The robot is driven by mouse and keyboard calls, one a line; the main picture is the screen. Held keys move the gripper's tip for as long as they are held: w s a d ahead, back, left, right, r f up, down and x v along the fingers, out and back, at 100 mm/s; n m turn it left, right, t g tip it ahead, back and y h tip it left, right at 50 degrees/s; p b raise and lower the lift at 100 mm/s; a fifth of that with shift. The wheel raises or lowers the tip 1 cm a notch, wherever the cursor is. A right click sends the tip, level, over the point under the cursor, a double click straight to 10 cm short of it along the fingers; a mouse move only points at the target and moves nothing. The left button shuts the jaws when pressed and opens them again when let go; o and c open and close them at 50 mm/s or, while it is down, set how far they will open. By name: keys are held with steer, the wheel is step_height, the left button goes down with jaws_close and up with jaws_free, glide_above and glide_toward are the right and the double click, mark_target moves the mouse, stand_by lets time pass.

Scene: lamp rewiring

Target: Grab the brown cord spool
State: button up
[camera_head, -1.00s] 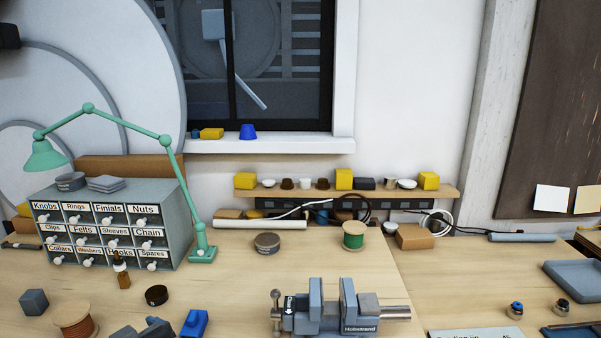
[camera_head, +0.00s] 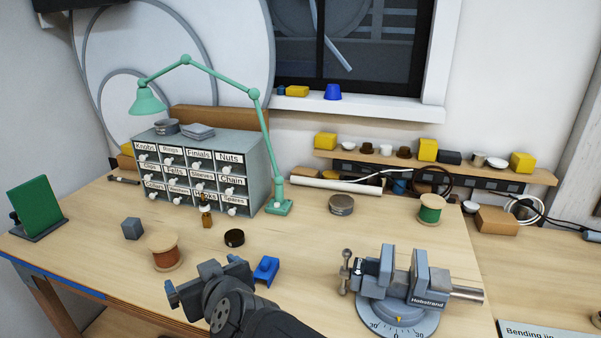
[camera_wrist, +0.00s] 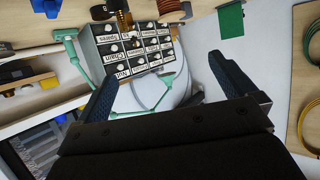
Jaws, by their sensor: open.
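The brown cord spool (camera_head: 164,252), wooden flanges with reddish-brown cord, stands upright on the bench at left in the head view. In the wrist view a brown wound spool (camera_wrist: 172,8) is cut off by the top edge. My gripper (camera_head: 207,278) is just right of the spool and nearer the camera in the head view, apart from it. Its fingers are spread and empty; the wrist view also shows the gap between them (camera_wrist: 160,72).
A labelled drawer cabinet (camera_head: 203,175) and a green lamp (camera_head: 279,207) stand behind. A vise (camera_head: 400,278) and a green spool (camera_head: 431,208) are to the right.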

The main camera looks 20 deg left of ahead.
steer(key=w+a+r+n+g, duration=0.1)
steer(key=w+a+r+g, duration=0.15)
steer(key=a, duration=0.75)
steer(key=m+g+h, duration=0.2)
steer(key=g+h, duration=0.1)
steer(key=h, duration=0.4)
glide_above(162, 240)
steer(key=s+d, duration=0.4)
steer(key=d, duration=0.1)
steer(key=x, duration=1.1)
steer(key=shift+w+a+f, duration=0.1)
steer(key=shift+w+f, duration=0.05)
steer(key=shift+w, duration=0.35)
steer(key=shift+x, duration=2.8)
steer(key=shift+s+t, duration=0.15)
steer(key=shift+t, duration=0.1)
steer(key=c, duration=1.2)
steer(key=shift+a, duration=0.1)
